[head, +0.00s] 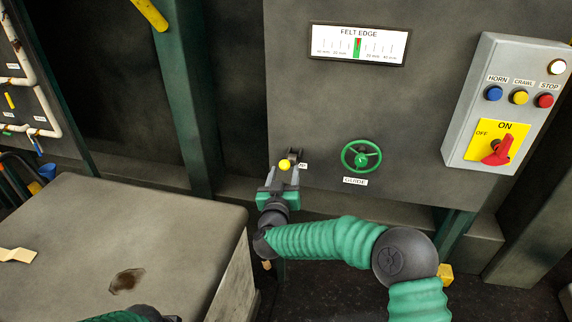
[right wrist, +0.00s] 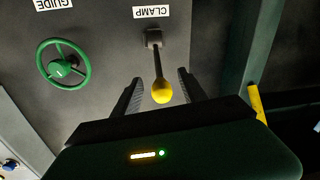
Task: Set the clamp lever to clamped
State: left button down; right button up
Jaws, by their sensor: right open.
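The clamp lever is a dark rod with a yellow ball knob (head: 284,165), mounted on the grey panel left of the green guide wheel. In the right wrist view its yellow knob (right wrist: 162,92) hangs on the dark rod from a bracket (right wrist: 153,38) below the CLAMP label. My right gripper (head: 279,180) is at the lever, with its open fingers on either side of the knob. In the right wrist view the open fingers (right wrist: 158,88) stand apart from the knob on both sides. My left gripper is not visible; only a bit of my left arm shows at the bottom.
The green guide wheel (head: 361,156) is just right of the lever. A control box (head: 465,95) with buttons and a red switch is farther right. A large grey block (head: 200,210) with a dark stain stands at left. A FELT EDGE gauge (head: 358,44) is above.

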jog(key=x, duration=0.4)
jog(key=shift+s+d+r, duration=0.1)
jog(key=shift+d+r, duration=0.1)
jog(key=shift+w+a, duration=0.1)
jog(key=shift+w, duration=0.2)
jog(key=shift+a, duration=0.1)
jog(key=shift+c, duration=0.4)
jog(key=shift+s, duration=0.1)
grip_shut()
